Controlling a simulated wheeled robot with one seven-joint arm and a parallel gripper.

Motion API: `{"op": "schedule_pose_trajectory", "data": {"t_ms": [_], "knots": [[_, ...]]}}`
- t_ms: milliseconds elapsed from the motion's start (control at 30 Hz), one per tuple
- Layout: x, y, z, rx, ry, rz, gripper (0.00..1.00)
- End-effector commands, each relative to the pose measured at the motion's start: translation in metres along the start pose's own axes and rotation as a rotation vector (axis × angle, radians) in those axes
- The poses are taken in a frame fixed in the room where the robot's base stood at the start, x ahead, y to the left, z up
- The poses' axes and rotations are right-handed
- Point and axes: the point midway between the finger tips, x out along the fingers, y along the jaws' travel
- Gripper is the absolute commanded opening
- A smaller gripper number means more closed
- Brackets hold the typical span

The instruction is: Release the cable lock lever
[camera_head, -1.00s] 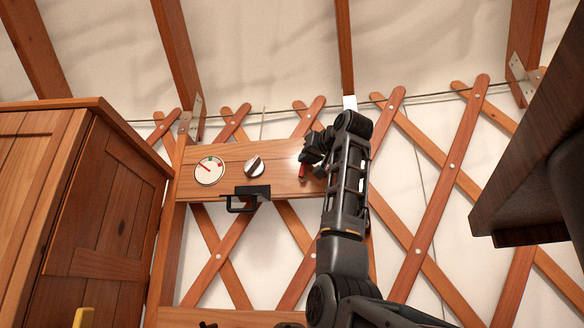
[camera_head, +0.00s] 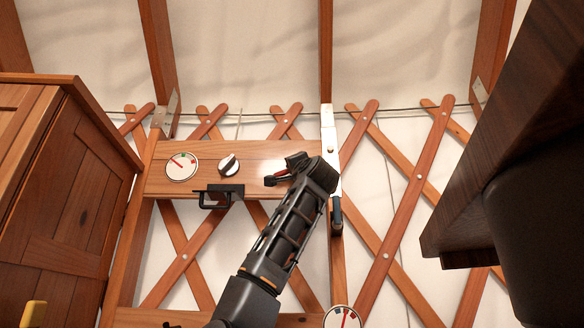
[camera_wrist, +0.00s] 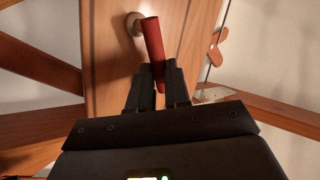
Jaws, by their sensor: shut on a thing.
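A red lever (camera_wrist: 153,40) sticks out from a round pale mount on the wooden board and runs down between my fingers in the wrist view. My gripper (camera_wrist: 157,78) is shut on its lower part. In the head view my gripper (camera_head: 275,180) is at the right part of the board, and only a small bit of red (camera_head: 282,173) shows. My wrist hides most of the lever there. I cannot tell whether this red lever is the cable lock lever.
The wooden board (camera_head: 215,149) also carries a gauge (camera_head: 182,166), a knob (camera_head: 229,165) and a black bracket (camera_head: 217,194). A metal bar with a black handle (camera_head: 337,212) hangs right of my wrist. A cabinet (camera_head: 75,195) stands left; a dark slab (camera_head: 510,130) overhangs right.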

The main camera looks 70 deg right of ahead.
Motion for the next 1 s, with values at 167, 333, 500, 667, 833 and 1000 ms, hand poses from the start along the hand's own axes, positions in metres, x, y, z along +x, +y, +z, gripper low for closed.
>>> {"op": "schedule_pose_trajectory", "data": {"t_ms": [167, 333, 500, 667, 833, 1000], "knots": [[-0.003, 0.005, 0.003, 0.105, 0.067, 0.002, 0.00], [-0.005, 0.009, 0.004, 0.174, 0.116, 0.003, 0.00], [-0.007, 0.011, 0.005, 0.215, 0.145, 0.002, 0.00], [-0.007, 0.012, 0.005, 0.231, 0.157, 0.003, 0.00], [-0.008, 0.013, 0.005, 0.234, 0.160, 0.003, 0.00], [-0.008, 0.013, 0.005, 0.234, 0.160, 0.003, 0.00]]}}
